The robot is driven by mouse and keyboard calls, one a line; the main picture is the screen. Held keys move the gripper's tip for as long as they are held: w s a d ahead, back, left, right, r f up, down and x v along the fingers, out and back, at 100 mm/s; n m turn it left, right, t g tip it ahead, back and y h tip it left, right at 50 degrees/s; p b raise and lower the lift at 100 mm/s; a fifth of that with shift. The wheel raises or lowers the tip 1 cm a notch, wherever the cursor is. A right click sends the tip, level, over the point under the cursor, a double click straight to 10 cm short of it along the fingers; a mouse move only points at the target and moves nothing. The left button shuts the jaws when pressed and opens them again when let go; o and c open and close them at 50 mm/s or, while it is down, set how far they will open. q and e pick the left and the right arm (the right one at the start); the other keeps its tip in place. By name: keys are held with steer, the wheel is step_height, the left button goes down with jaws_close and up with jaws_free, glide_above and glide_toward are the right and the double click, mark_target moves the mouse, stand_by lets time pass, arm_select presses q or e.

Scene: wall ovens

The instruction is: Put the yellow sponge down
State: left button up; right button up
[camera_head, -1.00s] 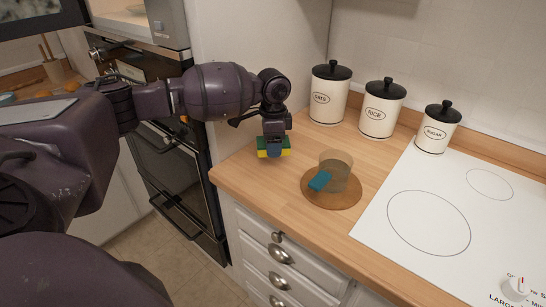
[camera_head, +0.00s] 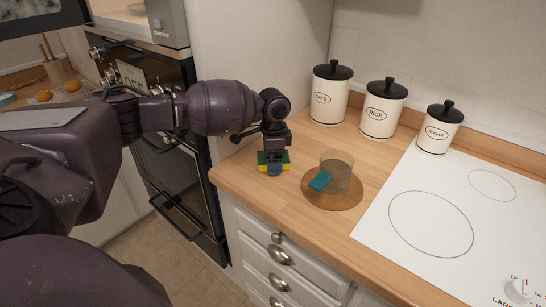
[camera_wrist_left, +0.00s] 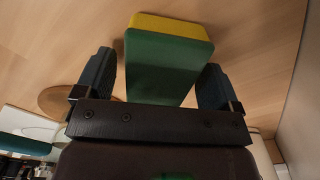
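The yellow sponge (camera_head: 264,167), with a green layer, is low at the left end of the wooden counter and looks to rest on it. In the left wrist view the sponge (camera_wrist_left: 168,60) shows its green face and a yellow edge. My left gripper (camera_head: 273,165) is over it with one finger on each side. In the wrist view the fingers of the left gripper (camera_wrist_left: 153,75) stand apart, with narrow gaps beside the sponge, so it looks open. A finger hides the sponge's middle in the head view. My right gripper is out of view.
A round wooden board (camera_head: 345,201) with a glass (camera_head: 338,172) and a blue item (camera_head: 320,181) is just right of the sponge. Canisters (camera_head: 330,95) line the wall. A white cooktop (camera_head: 440,260) is at right, an oven (camera_head: 172,165) at left.

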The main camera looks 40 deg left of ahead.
arm_select(q)
step_height(320, 180, up, 12)
steer(key=p, duration=0.1)
steer(key=shift+r, duration=0.15)
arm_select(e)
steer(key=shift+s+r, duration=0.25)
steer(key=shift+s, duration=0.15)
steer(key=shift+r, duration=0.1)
